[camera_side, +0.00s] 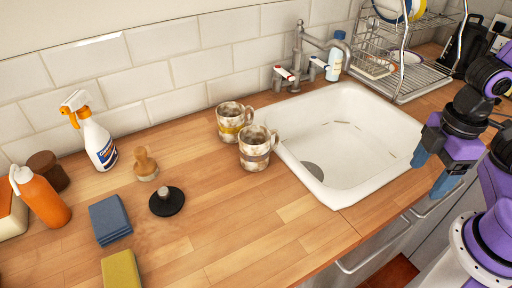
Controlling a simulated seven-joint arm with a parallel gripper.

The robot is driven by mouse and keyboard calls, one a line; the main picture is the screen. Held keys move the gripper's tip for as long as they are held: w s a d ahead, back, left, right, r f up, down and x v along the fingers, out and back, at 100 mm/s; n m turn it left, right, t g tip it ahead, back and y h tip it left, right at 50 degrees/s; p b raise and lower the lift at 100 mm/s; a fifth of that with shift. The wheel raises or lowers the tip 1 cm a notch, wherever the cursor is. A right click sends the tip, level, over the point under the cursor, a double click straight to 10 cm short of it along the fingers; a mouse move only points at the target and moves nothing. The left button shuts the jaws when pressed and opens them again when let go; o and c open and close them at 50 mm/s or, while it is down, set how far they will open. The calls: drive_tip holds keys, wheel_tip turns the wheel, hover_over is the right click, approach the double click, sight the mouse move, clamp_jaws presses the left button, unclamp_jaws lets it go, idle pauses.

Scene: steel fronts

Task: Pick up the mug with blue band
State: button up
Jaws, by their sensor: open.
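Two brown-and-cream mottled mugs stand upright on the wooden counter just left of the sink. The nearer one, with a dull grey-blue band (255,149), appears to be the mug with blue band. The farther mug has a yellow band (231,124). The two stand close together, and I cannot tell if they touch. Both handles point to the right. My gripper (432,171) is open and empty at the right, over the sink's front right side, well away from both mugs. Its blue fingertips point down.
The white sink (345,135) lies between the mugs and my gripper, with a tap (325,45) behind. A dish rack (405,75) stands at back right. Left are a spray bottle (95,135), brush (145,165), black stopper (166,200), blue cloth (110,219) and orange bottle (40,198).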

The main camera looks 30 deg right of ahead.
drive_tip(key=o, duration=0.4)
drive_tip(key=w+a+r+n+h, duration=0.1)
drive_tip(key=w+a+n+h, duration=0.15)
drive_tip(key=w+a, duration=0.5)
drive_tip(key=n+t+h, duration=0.5)
drive_tip(key=n+h, duration=0.3)
drive_tip(key=h, duration=0.2)
approach(245, 145)
drive_tip(key=shift+t, duration=0.3)
drive_tip(key=x, duration=0.9)
drive_tip(key=shift+s+d+f, duration=0.1)
drive_tip(key=shift+s+d, duration=0.05)
drive_tip(key=shift+d, duration=0.1)
drive_tip(key=shift+x, duration=2.9)
